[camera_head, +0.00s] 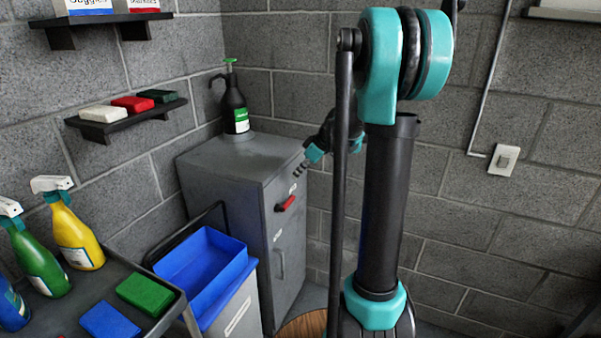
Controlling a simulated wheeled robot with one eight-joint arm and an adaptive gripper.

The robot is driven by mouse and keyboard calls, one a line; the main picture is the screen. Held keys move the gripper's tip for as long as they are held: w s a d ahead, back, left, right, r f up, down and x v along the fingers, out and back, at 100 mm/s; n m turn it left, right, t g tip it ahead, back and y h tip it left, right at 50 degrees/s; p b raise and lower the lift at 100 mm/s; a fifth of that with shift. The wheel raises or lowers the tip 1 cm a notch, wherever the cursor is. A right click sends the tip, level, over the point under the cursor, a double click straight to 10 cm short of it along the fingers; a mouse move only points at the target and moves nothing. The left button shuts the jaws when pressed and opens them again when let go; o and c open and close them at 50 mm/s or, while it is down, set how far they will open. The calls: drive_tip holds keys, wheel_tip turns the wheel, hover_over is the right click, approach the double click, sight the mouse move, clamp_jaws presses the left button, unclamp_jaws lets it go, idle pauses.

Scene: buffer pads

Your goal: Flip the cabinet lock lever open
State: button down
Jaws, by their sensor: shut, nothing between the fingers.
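The grey cabinet (222,172) stands in the corner of the block walls. Its red lock lever (286,203) is on the upper part of the door and slants slightly, its right end a little higher. My gripper (296,173) is shut and empty, just above and slightly right of the lever in the picture. A gap shows between the gripper and the lever. Part of my arm behind the gripper is hidden by my dark upright link. A door handle (280,264) is lower on the cabinet front.
A black pump bottle (234,105) stands on the cabinet top. A blue bin (205,270) is left of the cabinet front. A cart (172,312) with spray bottles and pads is at lower left. A wall shelf (128,121) holds three pads. A light switch (504,159) is on the right wall.

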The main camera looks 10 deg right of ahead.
hover_over(292, 201)
drive_tip(key=f, duration=0.4)
drive_tip(key=shift+w+a+f, duration=0.15)
drive_tip(key=shift+a+f, duration=0.1)
wheel_tip(292, 201, down, 3)
drive_tip(key=shift+d+f, duration=0.15)
drive_tip(key=shift+f, duration=0.5)
